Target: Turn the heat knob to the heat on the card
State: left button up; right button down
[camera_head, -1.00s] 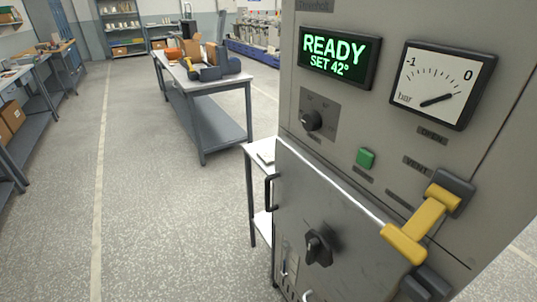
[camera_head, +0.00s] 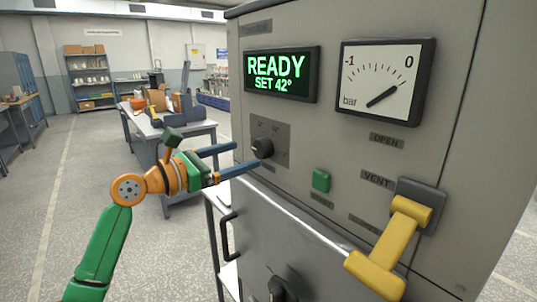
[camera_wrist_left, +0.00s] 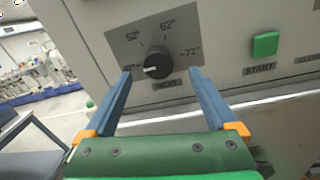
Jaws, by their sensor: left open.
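The black heat knob (camera_head: 262,147) sits on a grey plate on the machine's front. In the left wrist view the heat knob (camera_wrist_left: 157,63) shows marks 52°, 62° and 72° around it, a partly hidden mark at lower left, and HEAT below. Its pointer is toward that lower-left mark. The display (camera_head: 281,75) reads READY, SET 42°. My left gripper (camera_head: 236,158) is open, its two blue fingers apart in front of the knob, one on each side in the wrist view; contact cannot be made out. No heat card is recognisable. My right gripper is not in view.
A green START button (camera_wrist_left: 265,44) is right of the knob. A yellow lever (camera_head: 388,250) sticks out at lower right. A pressure gauge (camera_head: 385,82) is above. The door with its handle (camera_head: 229,235) is below. A workbench (camera_head: 150,125) stands behind.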

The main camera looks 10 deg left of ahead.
aim_at(258, 149)
pick_arm(q)
jog(key=p+x, duration=0.1)
jog(key=x, duration=0.3)
jog(key=shift+w, duration=0.35)
jog(key=shift+w+d, duration=0.15)
jog(key=shift+d, duration=0.05)
jog(key=shift+c, duration=1.3)
jog(key=c, duration=1.1)
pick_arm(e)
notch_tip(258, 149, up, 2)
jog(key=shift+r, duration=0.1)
